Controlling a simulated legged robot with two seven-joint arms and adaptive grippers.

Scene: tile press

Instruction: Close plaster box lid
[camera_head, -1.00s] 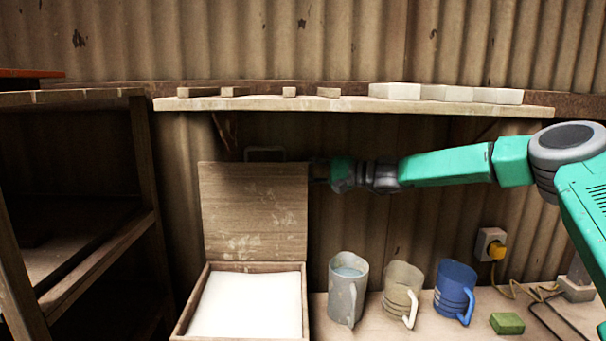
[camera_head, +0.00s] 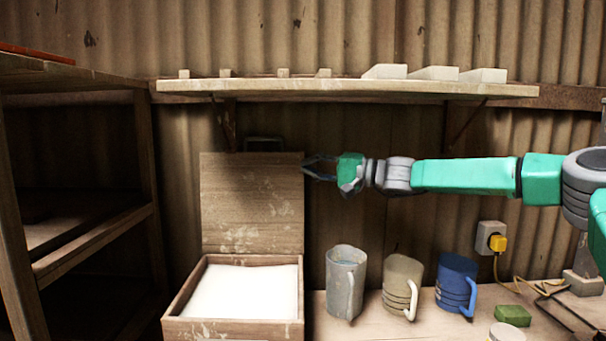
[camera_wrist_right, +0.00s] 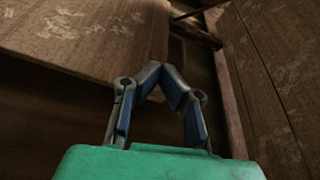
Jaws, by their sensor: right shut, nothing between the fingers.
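The wooden plaster box (camera_head: 232,331) stands at the lower left of centre in the head view, with white plaster (camera_head: 245,290) inside. Its lid (camera_head: 252,205) is open and stands upright at the back, with white smears on it. A dark handle (camera_head: 264,144) shows above the lid's top edge. My right gripper (camera_head: 309,168) is at the lid's upper right edge, its fingers shut and empty. I cannot tell whether they touch the lid. In the right wrist view the fingertips (camera_wrist_right: 161,66) meet, with a wooden panel (camera_wrist_right: 85,35) beyond at the left. My left gripper is not in view.
A wall shelf (camera_head: 350,88) with small blocks hangs above. A grey jug (camera_head: 345,280), a beige mug (camera_head: 401,285) and a blue mug (camera_head: 456,283) stand right of the box. A green block (camera_head: 513,315) lies further right. A wooden rack (camera_head: 150,190) stands left.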

